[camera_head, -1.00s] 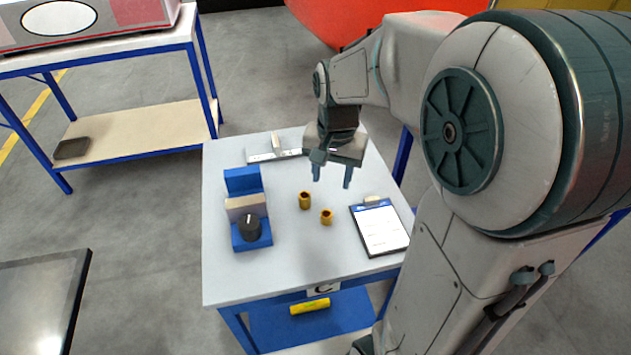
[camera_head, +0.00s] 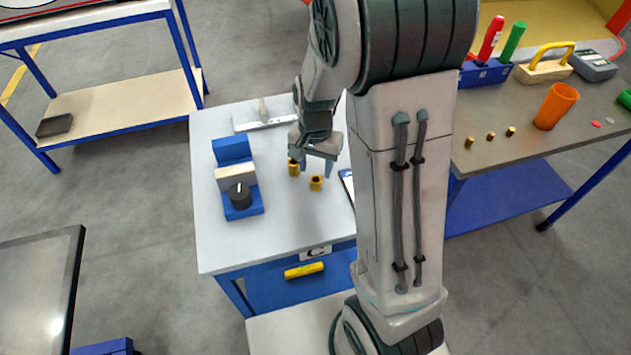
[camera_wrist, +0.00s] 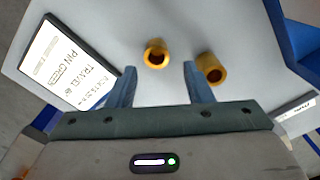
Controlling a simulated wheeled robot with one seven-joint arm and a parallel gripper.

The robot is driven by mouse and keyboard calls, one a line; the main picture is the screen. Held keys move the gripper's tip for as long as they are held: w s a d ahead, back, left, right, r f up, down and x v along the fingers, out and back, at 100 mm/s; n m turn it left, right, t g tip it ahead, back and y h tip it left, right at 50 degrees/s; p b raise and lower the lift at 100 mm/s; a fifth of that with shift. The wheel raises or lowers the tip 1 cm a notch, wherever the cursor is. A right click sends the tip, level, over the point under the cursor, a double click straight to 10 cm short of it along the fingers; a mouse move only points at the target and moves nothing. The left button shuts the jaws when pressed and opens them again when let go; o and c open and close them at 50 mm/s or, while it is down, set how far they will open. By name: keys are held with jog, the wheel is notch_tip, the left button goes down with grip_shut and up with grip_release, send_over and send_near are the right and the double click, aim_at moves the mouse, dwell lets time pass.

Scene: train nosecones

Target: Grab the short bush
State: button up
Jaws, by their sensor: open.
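Two yellow bushes stand on the small table (camera_head: 225,262). The shorter-looking one (camera_head: 316,183) is nearer the clipboard; the taller-looking one (camera_head: 294,168) is to its left and farther back. My gripper (camera_head: 316,167) is open and empty, pointing down over this pair. In the wrist view the short bush (camera_wrist: 156,54) lies ahead of the gap between the fingertips of my gripper (camera_wrist: 159,68), roughly centred. The taller bush (camera_wrist: 212,69) is just outside the right-hand finger, close to it. Whether that finger touches it I cannot tell.
A clipboard (camera_wrist: 70,62) lies beside the bushes, mostly hidden by my arm in the head view. A blue holder (camera_head: 238,180) with a black knob stands left on the table. A grey bench (camera_head: 600,135) at right carries an orange cup (camera_head: 556,105) and small brass pieces.

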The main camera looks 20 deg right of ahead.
aim_at(315, 176)
jog(key=shift+f, duration=1.9)
jog(key=c, duration=0.9)
jog(key=shift+o, duration=0.2)
jog(key=shift+r, duration=0.2)
